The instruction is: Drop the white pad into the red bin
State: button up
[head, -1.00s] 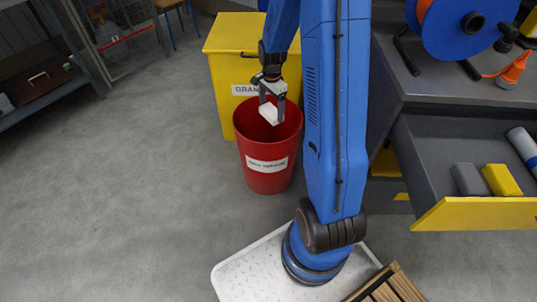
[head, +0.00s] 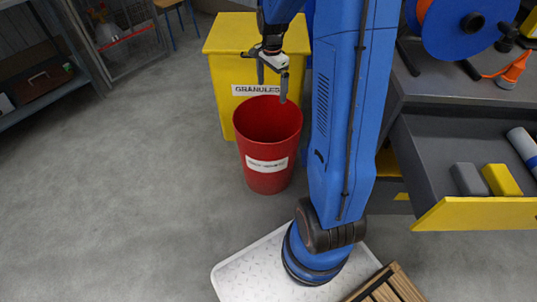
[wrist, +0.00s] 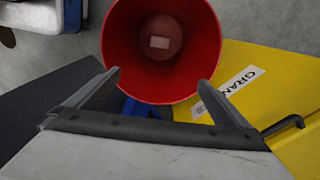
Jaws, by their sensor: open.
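The red bin (head: 268,150) stands upright on the floor in front of the yellow granules box, with a white label on its front. The white pad (wrist: 160,42) lies on the bottom inside the red bin in the wrist view. In the head view the near wall hides it. My gripper (head: 272,92) is open and empty above the bin's mouth, fingers pointing down. In the wrist view its two fingers are spread apart, with the bin's opening beyond them.
The yellow granules box (head: 226,75) stands right behind the bin. An open drawer (head: 450,216) with a grey block (head: 467,180) and a yellow block (head: 502,180) juts out at the right. A blue reel (head: 460,28) sits on the bench. Floor at left is clear.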

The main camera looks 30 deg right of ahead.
notch_tip(320, 180, up, 7)
jog(key=shift+f, duration=0.15)
dwell(0.5)
